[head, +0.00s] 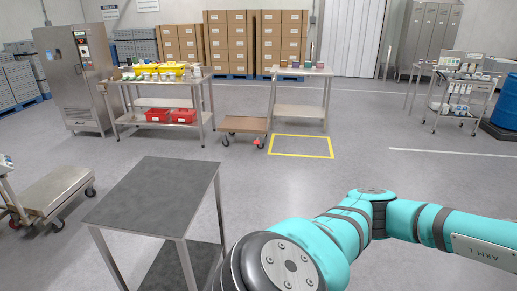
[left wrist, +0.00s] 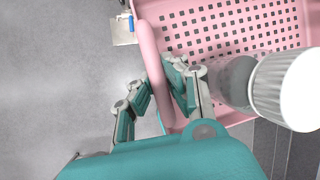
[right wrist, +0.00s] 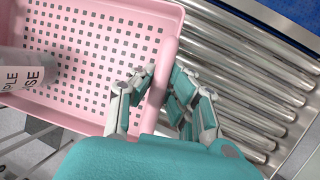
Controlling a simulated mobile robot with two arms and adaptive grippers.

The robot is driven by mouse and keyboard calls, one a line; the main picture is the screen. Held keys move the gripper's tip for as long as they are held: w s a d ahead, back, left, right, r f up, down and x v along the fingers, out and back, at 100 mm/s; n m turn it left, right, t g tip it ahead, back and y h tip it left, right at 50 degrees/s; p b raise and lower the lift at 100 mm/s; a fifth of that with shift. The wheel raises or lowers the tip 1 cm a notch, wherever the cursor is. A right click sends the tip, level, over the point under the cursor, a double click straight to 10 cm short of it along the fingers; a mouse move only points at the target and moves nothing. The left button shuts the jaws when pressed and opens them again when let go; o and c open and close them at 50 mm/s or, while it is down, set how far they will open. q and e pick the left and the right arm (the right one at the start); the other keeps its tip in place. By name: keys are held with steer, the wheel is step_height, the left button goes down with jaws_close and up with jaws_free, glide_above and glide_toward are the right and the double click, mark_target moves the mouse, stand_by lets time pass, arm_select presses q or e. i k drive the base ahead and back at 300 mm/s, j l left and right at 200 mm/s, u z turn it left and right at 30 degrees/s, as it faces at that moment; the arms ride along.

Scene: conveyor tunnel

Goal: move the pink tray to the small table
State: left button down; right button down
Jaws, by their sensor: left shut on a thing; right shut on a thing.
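The pink tray (left wrist: 150,48) has a perforated floor and a raised rim; it also shows in the right wrist view (right wrist: 168,45). A bottle with a white ribbed cap (left wrist: 287,90) is in the tray, and its grey labelled side shows in the right wrist view (right wrist: 25,75). My left gripper (left wrist: 160,84) is shut on one rim of the tray. My right gripper (right wrist: 160,84) is shut on another part of the rim. A small grey-topped table (head: 155,190) stands in the near left of the head view, its top bare. The tray is out of the head view.
A roller conveyor (right wrist: 245,75) runs beside the tray. A flat metal cart (head: 52,190) stands left of the table. A workbench with yellow bins (head: 160,70), a low brown cart (head: 243,125) and a yellow floor outline (head: 301,146) lie farther back. The floor between is clear.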

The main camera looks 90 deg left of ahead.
mark_target(156, 192)
steer(key=k+j+u, duration=0.15)
steer(key=j+u, duration=0.3)
steer(key=k+j+u, duration=0.1)
steer(key=j+u, duration=1.2)
steer(key=i+j+u, duration=0.15)
steer(key=j+u, duration=0.3)
steer(key=i+j+u, duration=0.2)
steer(key=j+u, duration=0.25)
steer(key=i+u, duration=0.2)
steer(key=u, duration=0.2)
